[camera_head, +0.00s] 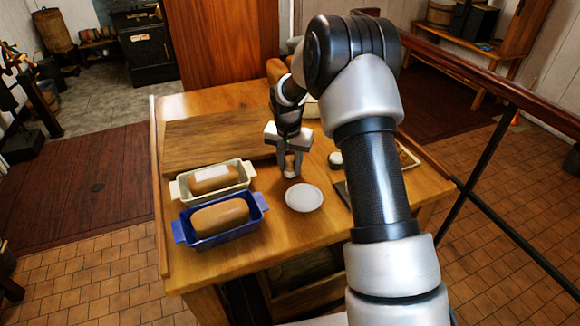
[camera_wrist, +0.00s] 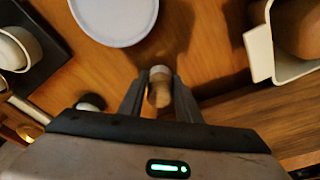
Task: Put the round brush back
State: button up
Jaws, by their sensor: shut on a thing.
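My gripper (camera_head: 290,163) is above the wooden table, just behind a white round plate (camera_head: 303,197). In the wrist view its two fingers (camera_wrist: 160,100) are closed on a small round brush (camera_wrist: 159,92) with a brown body and a pale end. Only a small pale part of the brush (camera_head: 290,174) shows below the fingers in the head view. The plate also shows at the top of the wrist view (camera_wrist: 113,18), apart from the brush. I cannot tell whether the brush touches the table.
A blue loaf dish (camera_head: 217,232) and a cream loaf dish (camera_head: 182,190), each with a loaf, stand left of the plate. A wooden board (camera_head: 215,142) lies behind them. A small white-topped item (camera_head: 336,158) stands right of my gripper. My arm hides part of the table's right side.

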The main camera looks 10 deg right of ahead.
jog(key=shift+f, duration=0.2)
jog(key=shift+f, duration=0.15)
jog(key=o, duration=1.1)
